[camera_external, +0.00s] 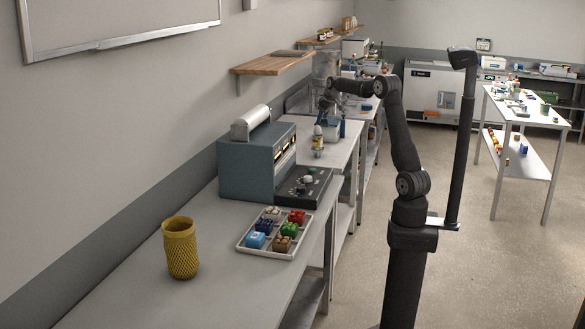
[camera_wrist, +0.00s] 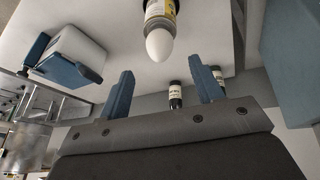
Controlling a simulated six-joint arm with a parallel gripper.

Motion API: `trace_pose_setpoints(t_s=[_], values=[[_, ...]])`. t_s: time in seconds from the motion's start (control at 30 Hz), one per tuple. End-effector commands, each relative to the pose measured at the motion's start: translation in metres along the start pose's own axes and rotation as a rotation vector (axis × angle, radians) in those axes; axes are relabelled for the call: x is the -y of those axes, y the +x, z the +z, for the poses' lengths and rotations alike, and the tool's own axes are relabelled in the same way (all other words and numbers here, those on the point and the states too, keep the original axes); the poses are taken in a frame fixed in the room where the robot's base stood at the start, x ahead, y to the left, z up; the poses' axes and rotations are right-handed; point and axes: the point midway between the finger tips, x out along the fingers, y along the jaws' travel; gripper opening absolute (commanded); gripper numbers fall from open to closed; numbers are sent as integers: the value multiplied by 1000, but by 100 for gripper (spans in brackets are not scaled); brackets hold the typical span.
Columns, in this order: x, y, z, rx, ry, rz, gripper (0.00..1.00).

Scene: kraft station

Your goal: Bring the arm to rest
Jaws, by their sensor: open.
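My gripper (camera_external: 326,106) is at the end of my raised arm, over the back part of the long bench (camera_external: 210,290). In the wrist view its two blue fingers (camera_wrist: 161,66) stand wide apart with nothing between them. A labelled bottle with a white rounded top (camera_wrist: 160,35) shows beyond the fingertips, apart from them. In the external view this bottle (camera_external: 317,146) appears to stand on the bench just below my gripper.
A white box with blue ends (camera_wrist: 72,55) and two small dark vials (camera_wrist: 175,97) show in the wrist view. A grey-blue machine (camera_external: 245,168), a tray of coloured blocks (camera_external: 258,251) and a yellow woven cup (camera_external: 180,250) stand on the bench. A wooden shelf (camera_external: 272,64) hangs above.

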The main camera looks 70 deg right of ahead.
Motion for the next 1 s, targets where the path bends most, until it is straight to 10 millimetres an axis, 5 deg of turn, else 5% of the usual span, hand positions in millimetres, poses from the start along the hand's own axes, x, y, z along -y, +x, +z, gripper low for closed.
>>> trace_pose_setpoints(t_s=[0.37,0.6,1.0], values=[[0,78,0,2,0,-1,60],[-7,35,-16,-5,0,4,60],[-50,-20,28,-3,4,3,60]])
